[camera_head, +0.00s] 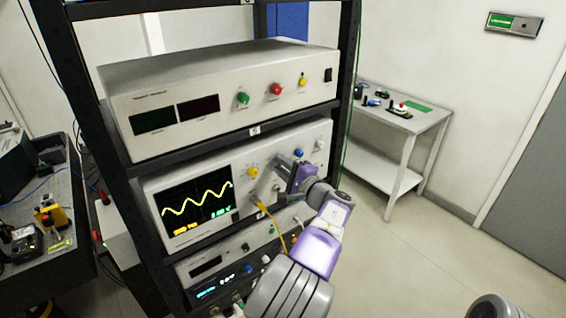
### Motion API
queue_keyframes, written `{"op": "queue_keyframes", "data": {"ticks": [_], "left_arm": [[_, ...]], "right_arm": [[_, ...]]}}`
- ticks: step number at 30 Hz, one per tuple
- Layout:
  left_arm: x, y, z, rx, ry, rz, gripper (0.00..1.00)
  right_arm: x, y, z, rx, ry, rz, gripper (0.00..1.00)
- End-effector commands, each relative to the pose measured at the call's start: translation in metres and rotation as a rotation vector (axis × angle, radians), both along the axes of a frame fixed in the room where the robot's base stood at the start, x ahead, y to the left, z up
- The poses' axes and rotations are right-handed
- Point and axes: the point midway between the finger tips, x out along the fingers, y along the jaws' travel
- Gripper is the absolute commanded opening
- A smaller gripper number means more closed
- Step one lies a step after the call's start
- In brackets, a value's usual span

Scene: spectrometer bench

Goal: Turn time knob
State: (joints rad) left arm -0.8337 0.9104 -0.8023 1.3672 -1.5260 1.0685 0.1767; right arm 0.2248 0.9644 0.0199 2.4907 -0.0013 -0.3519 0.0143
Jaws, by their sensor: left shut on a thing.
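The oscilloscope (300,135) sits on the rack's middle shelf, its lit screen (195,205) showing a yellow sine wave. Its panel has a yellow knob (253,172) and a blue knob (298,152). The labels are too small to read, so I cannot tell which is the time knob. My left gripper (281,165) is at the panel between these two knobs. It is shut on a knob, which its fingers mostly hide. My right gripper is not in view.
Above is a box (220,95) with green, red and yellow knobs; below is another instrument (205,270). A yellow cable (270,220) hangs from the oscilloscope's front, close to my left arm. A side table (425,120) stands at right, with clear floor before it.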

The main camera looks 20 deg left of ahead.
Motion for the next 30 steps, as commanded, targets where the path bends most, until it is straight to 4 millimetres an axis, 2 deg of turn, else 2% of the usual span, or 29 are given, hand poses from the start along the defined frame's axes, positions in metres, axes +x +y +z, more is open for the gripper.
{"op": "queue_keyframes", "data": {"ticks": [10,28,29,30], "left_arm": [[0.0,0.0,0.001,0.1,0.127,0.0,0.0],[0.0,0.0,0.0,0.122,0.155,0.0,0.0],[0.0,0.0,0.0,0.122,0.155,0.0,0.27],[0.0,0.0,0.0,0.122,0.155,0.0,0.33]], "right_arm": [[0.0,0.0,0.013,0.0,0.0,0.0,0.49],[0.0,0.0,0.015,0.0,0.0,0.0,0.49],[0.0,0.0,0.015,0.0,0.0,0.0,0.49],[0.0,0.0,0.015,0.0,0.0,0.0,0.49]]}}
